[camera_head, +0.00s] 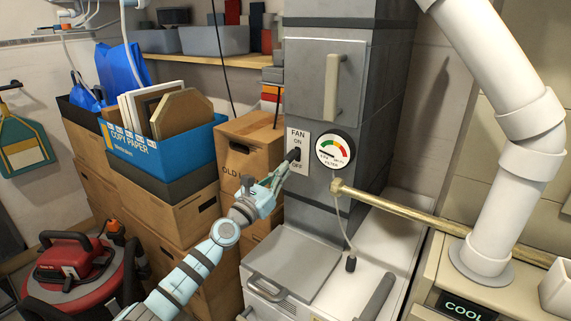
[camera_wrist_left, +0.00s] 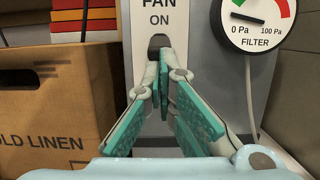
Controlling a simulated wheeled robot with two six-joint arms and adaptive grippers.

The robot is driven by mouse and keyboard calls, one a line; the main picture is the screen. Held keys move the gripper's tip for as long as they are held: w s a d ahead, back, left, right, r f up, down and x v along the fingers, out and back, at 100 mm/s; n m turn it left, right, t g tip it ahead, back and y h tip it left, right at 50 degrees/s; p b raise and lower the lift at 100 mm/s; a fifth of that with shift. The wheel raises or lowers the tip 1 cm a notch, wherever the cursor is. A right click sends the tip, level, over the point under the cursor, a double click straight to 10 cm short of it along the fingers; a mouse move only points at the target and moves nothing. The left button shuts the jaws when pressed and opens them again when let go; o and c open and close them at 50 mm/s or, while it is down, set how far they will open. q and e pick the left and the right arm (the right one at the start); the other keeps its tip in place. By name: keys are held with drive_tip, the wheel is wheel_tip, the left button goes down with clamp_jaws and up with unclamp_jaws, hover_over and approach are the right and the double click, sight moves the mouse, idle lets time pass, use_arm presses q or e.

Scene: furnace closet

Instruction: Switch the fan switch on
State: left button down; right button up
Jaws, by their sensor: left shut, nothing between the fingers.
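The fan switch plate (camera_head: 303,152) is a pale panel on the front of the grey furnace column, marked FAN, ON and OFF. Its dark switch (camera_head: 293,154) sits between the ON and OFF marks. The plate also shows in the left wrist view (camera_wrist_left: 138,45), with the dark switch area (camera_wrist_left: 158,42) just under ON. My left gripper (camera_head: 284,169) is shut and empty, its tips at the plate just below the switch. In the wrist view its fingers (camera_wrist_left: 164,77) hide the lower plate and OFF mark. I cannot tell whether the tips touch the switch, or its exact position.
A round filter gauge (camera_head: 336,149) is right of the plate. A brass pipe (camera_head: 420,216) runs below it to the right. Cardboard boxes (camera_head: 254,150) stand close on the left, with a blue copy paper box (camera_head: 160,158). A red vacuum (camera_head: 75,262) stands at lower left.

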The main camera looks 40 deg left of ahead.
use_arm(q)
drive_tip(key=b+v, duration=0.1)
drive_tip(key=v, duration=0.5)
drive_tip(key=shift+s, duration=0.4)
idle(0.4)
